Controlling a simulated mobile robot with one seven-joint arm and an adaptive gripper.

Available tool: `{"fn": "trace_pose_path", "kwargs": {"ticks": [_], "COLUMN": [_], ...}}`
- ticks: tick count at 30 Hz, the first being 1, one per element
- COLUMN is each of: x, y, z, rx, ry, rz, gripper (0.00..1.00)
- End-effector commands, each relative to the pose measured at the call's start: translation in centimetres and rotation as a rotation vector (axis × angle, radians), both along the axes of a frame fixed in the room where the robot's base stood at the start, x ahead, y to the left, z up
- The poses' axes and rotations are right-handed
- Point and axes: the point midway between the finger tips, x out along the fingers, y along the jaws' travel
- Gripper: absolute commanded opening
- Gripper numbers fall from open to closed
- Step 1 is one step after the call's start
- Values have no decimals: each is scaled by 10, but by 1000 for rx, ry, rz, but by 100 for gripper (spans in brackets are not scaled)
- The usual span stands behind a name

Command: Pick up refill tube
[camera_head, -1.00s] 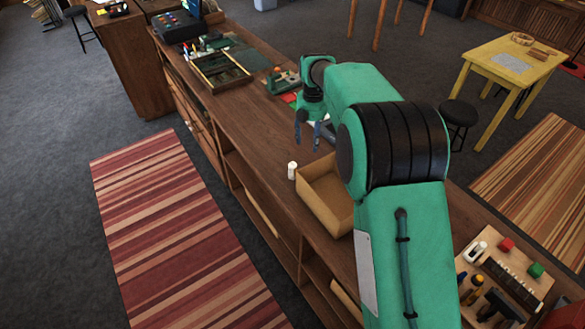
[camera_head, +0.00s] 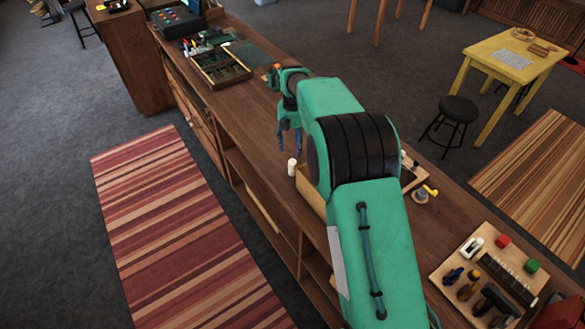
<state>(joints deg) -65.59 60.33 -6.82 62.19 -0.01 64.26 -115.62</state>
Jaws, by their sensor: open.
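A small white upright cylinder (camera_head: 292,167), which may be the refill tube, stands on the wooden counter near its left edge, beside the open cardboard box (camera_head: 311,198). I cannot make out a label on it. My gripper (camera_head: 290,146) points down with its fingers apart and empty. In the picture its fingertips are just above the white cylinder. I cannot tell how high they are or whether they are in line with it. My green arm hides much of the box and the middle of the counter.
A compartment tray (camera_head: 221,68) lies farther back on the counter (camera_head: 255,108). A wooden board (camera_head: 488,270) with several tools is at the near right. A grey round object with a yellow part (camera_head: 424,194) sits right of my arm. A striped rug (camera_head: 175,225) lies left.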

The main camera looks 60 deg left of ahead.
Motion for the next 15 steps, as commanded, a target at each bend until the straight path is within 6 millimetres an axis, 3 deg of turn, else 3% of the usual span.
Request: {"fn": "trace_pose_path", "kwargs": {"ticks": [9, 15], "x": [0, 0], "y": [-1, 0], "z": [-49, -67], "rx": [-2, -1], "ry": [1, 1], "rz": [0, 0], "gripper": [50, 50]}}
